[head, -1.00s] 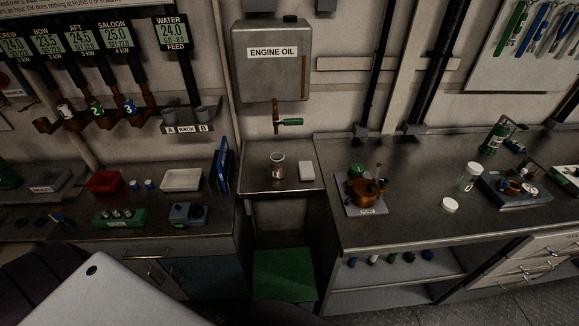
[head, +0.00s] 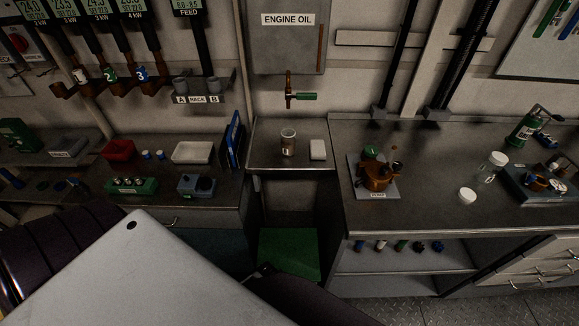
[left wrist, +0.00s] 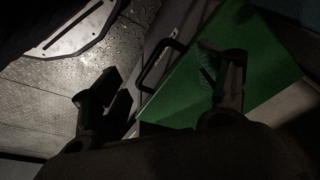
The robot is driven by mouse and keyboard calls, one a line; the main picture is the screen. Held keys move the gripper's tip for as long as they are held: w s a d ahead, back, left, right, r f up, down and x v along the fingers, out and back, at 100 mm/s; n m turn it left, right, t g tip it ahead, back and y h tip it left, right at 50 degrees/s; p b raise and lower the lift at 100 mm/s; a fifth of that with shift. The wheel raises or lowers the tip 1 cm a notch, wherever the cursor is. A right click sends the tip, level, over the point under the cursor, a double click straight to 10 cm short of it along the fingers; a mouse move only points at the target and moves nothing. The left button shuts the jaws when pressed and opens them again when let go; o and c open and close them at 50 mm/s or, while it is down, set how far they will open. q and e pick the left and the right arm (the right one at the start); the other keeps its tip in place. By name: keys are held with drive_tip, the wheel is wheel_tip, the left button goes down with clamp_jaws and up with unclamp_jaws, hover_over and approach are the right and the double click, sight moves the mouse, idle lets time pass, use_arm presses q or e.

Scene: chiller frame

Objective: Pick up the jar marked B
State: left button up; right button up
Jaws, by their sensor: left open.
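A small rack (head: 197,100) on the left wall bears labels A, RACK and B in the head view. A grey jar (head: 213,84) sits above the B label, and another grey jar (head: 181,86) sits above A. I see no letter on the jars themselves. My left gripper (left wrist: 160,88) shows in the left wrist view with its two dark fingers spread and nothing between them. It is over a green panel and the floor, away from the rack. My right gripper is not in view.
A glass jar (head: 288,143) stands on a ledge under the engine oil tap (head: 300,96). A copper pump (head: 377,174) stands on the right bench.

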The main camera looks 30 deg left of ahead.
use_arm(q)
drive_tip(key=w+r+m+t+b, duration=0.1)
drive_tip(key=w+r, duration=0.2)
drive_tip(key=r, duration=0.4)
drive_tip(key=w+r+b, duration=0.1)
drive_tip(key=w+r, duration=0.2)
drive_tip(key=r, duration=0.5)
drive_tip(key=m+t+y+b, duration=0.2)
drive_tip(key=m+t+y, duration=0.85)
drive_tip(key=m, duration=1.65)
approach(288, 135)
drive_tip(key=shift+s+f+t+h, duration=0.3)
drive_tip(key=shift+s+t+h, duration=0.25)
drive_tip(key=shift+s+t, duration=0.3)
drive_tip(key=shift+n, duration=0.3)
drive_tip(key=x, duration=0.7)
drive_tip(key=shift+w+a, duration=0.2)
drive_tip(key=shift+w, duration=0.05)
drive_tip(key=shift+w+a, duration=0.25)
drive_tip(key=shift+w, duration=0.15)
